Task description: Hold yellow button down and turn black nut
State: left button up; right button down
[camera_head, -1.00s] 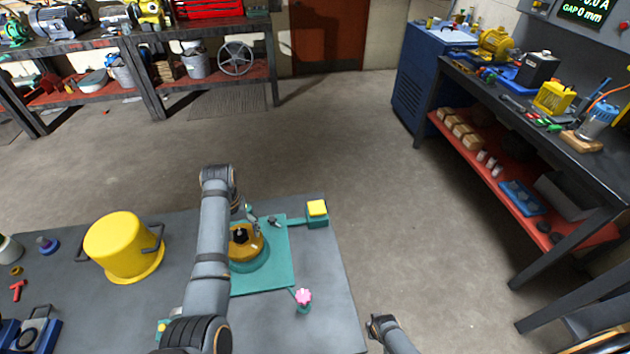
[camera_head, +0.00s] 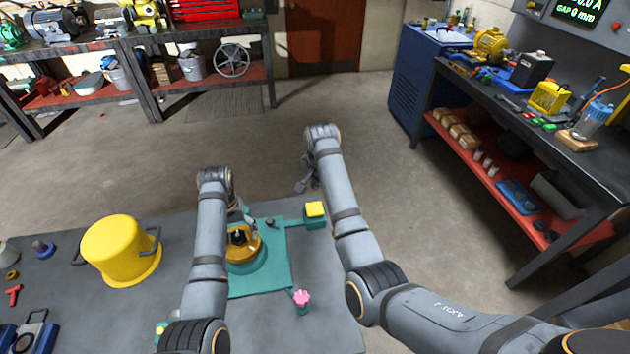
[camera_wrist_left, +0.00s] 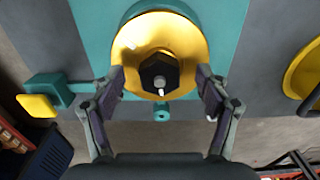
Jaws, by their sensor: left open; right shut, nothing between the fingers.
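The black nut (camera_head: 238,237) sits on a round yellow housing (camera_head: 258,243) on a teal plate (camera_head: 278,272). In the left wrist view the nut (camera_wrist_left: 159,74) lies between the spread fingers of my left gripper (camera_wrist_left: 160,82), apart from them. My left gripper (camera_head: 246,213) is open. The yellow button (camera_head: 315,209) is on a teal block at the plate's far right corner; it also shows in the left wrist view (camera_wrist_left: 37,106). My right gripper (camera_head: 306,177) is shut and empty, raised near the yellow button, not visibly touching it.
A pink knob (camera_head: 302,297) stands at the plate's near right corner. A yellow bucket (camera_head: 121,250) stands on the table (camera_head: 190,222) to the left, with small parts beyond it. A workbench (camera_head: 540,120) stands far right.

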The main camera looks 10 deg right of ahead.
jog(key=shift+a+f, duration=0.15)
jog(key=shift+f, duration=2.55)
